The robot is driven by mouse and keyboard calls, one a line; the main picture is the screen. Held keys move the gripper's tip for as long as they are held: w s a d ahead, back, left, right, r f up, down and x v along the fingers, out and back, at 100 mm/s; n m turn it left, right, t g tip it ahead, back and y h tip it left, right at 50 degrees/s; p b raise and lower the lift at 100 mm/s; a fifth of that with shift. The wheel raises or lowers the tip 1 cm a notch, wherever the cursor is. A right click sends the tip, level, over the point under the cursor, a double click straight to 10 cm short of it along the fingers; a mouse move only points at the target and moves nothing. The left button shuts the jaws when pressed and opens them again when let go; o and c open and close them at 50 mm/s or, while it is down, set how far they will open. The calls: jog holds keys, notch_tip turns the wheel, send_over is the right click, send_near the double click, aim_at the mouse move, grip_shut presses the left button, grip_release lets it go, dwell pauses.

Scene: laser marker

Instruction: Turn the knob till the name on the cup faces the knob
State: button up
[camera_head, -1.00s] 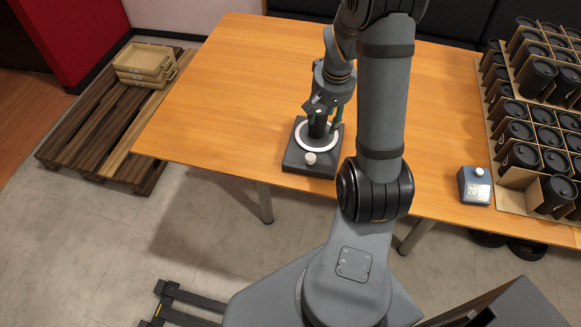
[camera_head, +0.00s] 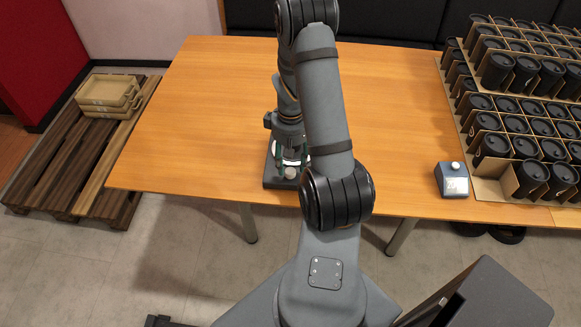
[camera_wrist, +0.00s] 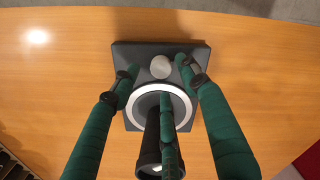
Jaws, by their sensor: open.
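The black turntable base (camera_head: 269,180) sits near the front edge of the wooden table and also shows in the wrist view (camera_wrist: 196,48). Its white ring (camera_wrist: 188,107) carries the dark cup (camera_wrist: 152,125). The round light knob (camera_head: 291,173) is on the base's near side in the head view, and clear in the wrist view (camera_wrist: 161,67). In the head view my gripper (camera_head: 292,160) largely hides the cup. I cannot make out a name on the cup.
A small grey box with a white button and display (camera_head: 452,180) stands to the right on the table. A crate of black cups (camera_head: 490,188) fills the right end. Trays (camera_head: 108,92) lie on a pallet at left. The table left of the turntable is clear.

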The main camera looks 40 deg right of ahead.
aim_at(290, 171)
jog(key=shift+f, duration=1.6)
jog(key=shift+a, duration=0.1)
jog(key=shift+c, duration=0.8)
grip_shut()
